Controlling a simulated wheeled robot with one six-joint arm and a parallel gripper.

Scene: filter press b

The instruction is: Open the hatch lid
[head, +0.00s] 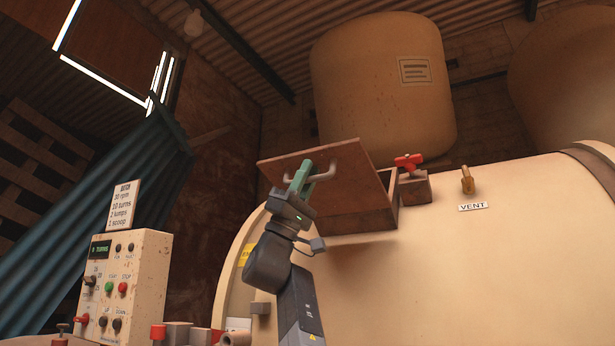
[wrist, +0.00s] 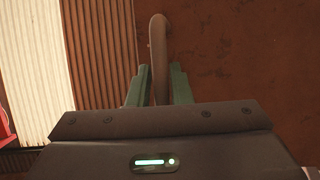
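The hatch lid (head: 345,185) is a rusty brown plate, tilted up from a box-like hatch frame (head: 390,203) on top of the cream drum. A curved grey-brown handle (head: 324,172) stands on the lid's face. My gripper (head: 302,178) has its green fingers at this handle. In the wrist view, the handle (wrist: 158,55) runs between the two fingers of my gripper (wrist: 159,88), which close on it from both sides. The lid (wrist: 240,50) fills the right of that view. The inside of the hatch is hidden.
A red-handled clamp (head: 408,163) sits beside the hatch frame. A brass vent valve (head: 467,181) stands further right on the drum (head: 480,270). A control box (head: 135,290) with buttons stands at lower left. A large tank (head: 380,90) stands behind the lid.

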